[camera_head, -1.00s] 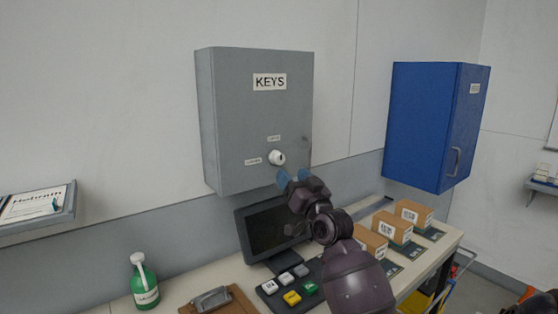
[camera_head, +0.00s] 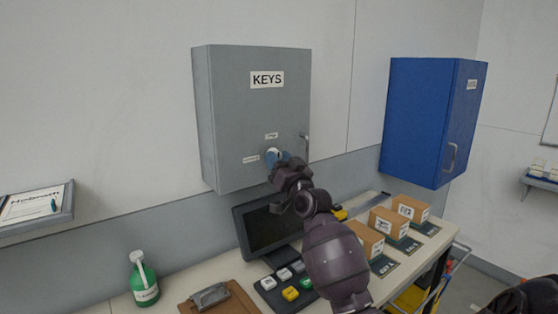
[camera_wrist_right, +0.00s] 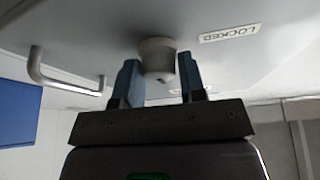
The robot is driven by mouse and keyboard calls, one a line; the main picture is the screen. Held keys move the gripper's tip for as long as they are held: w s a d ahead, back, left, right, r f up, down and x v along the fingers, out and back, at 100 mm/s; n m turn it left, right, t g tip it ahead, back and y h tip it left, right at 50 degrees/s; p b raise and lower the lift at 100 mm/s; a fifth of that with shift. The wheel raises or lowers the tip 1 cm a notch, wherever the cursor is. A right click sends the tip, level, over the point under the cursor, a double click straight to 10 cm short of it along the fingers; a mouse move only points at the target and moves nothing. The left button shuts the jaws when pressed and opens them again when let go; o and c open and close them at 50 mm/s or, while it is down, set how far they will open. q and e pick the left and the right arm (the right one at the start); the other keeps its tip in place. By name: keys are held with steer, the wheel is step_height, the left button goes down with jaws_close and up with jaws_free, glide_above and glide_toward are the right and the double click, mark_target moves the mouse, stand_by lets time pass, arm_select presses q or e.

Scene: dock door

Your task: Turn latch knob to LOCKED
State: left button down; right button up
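The grey KEYS cabinet (camera_head: 235,115) hangs on the wall, with a white latch knob (camera_head: 273,152) low on its door. The knob also shows in the right wrist view (camera_wrist_right: 156,55). A LOCKED label (camera_wrist_right: 230,33) is beside it there; this label (camera_head: 250,160) sits left of the knob in the head view. A second label (camera_head: 271,136) is above the knob. My right gripper (camera_head: 278,158) is at the knob, its blue fingers open on either side of it; contact is not clear. A small dark mark shows on the knob's edge.
A metal handle (camera_head: 305,147) stands out from the cabinet door, right of the knob. A blue cabinet (camera_head: 425,120) hangs further right. Below are a monitor (camera_head: 265,228), boxes (camera_head: 387,221), a green bottle (camera_head: 144,284) and a clipboard (camera_head: 220,300) on the bench.

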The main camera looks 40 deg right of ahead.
steer(key=shift+s, duration=0.1)
steer(key=c, duration=0.4)
